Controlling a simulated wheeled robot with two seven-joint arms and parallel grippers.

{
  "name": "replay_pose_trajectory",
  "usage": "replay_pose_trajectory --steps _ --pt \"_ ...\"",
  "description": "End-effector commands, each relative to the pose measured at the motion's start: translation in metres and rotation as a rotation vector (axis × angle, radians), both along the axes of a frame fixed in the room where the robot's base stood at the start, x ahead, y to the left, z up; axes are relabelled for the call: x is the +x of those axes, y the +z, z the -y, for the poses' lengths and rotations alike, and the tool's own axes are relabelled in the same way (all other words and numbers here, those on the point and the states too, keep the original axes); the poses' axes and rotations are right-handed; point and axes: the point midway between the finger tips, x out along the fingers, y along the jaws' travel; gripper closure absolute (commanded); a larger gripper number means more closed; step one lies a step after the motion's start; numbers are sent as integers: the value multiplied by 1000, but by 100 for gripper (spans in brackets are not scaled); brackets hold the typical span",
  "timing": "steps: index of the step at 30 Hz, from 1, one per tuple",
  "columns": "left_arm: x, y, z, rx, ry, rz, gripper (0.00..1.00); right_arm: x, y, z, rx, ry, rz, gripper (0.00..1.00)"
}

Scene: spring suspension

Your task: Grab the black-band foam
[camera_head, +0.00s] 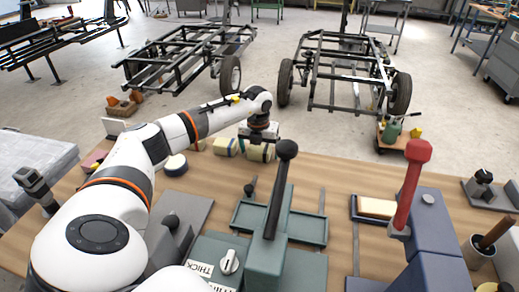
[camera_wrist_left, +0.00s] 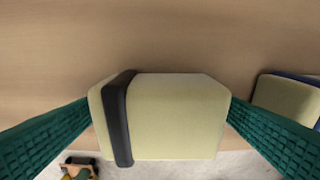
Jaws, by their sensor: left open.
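The black-band foam (camera_wrist_left: 175,115) is a pale yellow block with a black band around it, left of its middle, in the left wrist view. In the head view the foam (camera_head: 261,153) stands near the far edge of the table, partly hidden by my gripper. My left gripper (camera_wrist_left: 159,108) is open, with its green ridged fingers on either side of the block. The fingertips look close to the block's sides; I cannot tell if they touch. In the head view the left gripper (camera_head: 262,141) is over the foam. My right gripper is not in view.
Another foam block (camera_head: 226,146) stands just left, its blue edge showing in the left wrist view (camera_wrist_left: 289,98). A green press with a black-knobbed lever (camera_head: 279,190) and a red-handled lever (camera_head: 411,180) rise from the wooden table (camera_head: 340,180). The table's far edge is close behind the foam.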

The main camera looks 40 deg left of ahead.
Motion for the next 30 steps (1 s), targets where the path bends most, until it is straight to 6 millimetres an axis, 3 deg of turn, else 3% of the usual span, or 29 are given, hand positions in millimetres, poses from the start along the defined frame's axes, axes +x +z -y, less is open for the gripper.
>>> replay_pose_trajectory --steps 7,15,16,24,30 --pt "0 -1 0 0 0 0 8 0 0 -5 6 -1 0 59" --pt "0 -1 0 0 0 1 52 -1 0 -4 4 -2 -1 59" --pt "0 -1 0 0 0 1 54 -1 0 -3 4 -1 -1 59" --pt "1 3 0 0 0 2 54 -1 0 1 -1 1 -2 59" --pt "2 35 0 0 0 7 54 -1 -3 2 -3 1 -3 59"
